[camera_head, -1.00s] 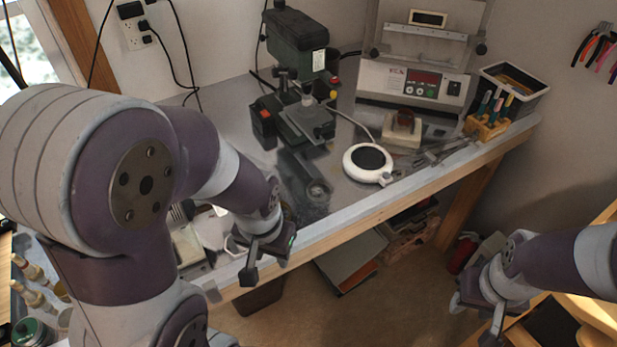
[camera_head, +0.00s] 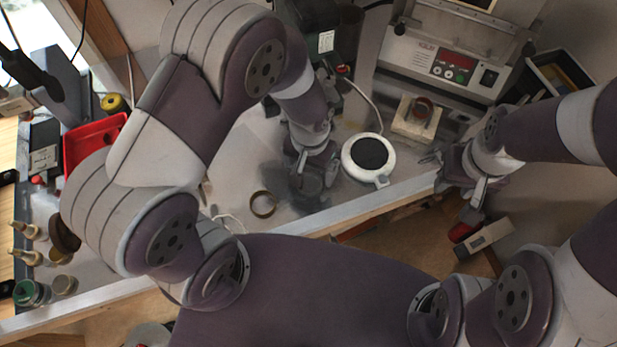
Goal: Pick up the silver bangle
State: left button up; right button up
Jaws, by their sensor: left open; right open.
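A thin ring like a bangle (camera_head: 263,204) lies flat on the metal bench top (camera_head: 235,180) near its front edge. It looks dull brassy rather than clearly silver, and I see no plainly silver bangle. My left gripper (camera_head: 314,172) is open and points down over the bench, to the right of the ring and slightly farther back, apart from it. My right gripper (camera_head: 462,186) is open and empty at the right, by the bench's front edge.
A white round device with a dark pad (camera_head: 370,153) stands right of my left gripper. Behind are a wooden block with a reddish ring (camera_head: 416,118) and a control box (camera_head: 440,65). A red tray (camera_head: 93,143) and small bottles (camera_head: 27,257) are at the left.

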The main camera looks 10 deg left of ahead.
aim_at(309, 184)
pick_arm(q)
notch_tip(309, 184, down, 5)
jog(key=shift+f+p, duration=0.1)
jog(key=shift+p, duration=0.4)
jog(key=shift+s, duration=0.1)
jog(key=c, duration=1.1)
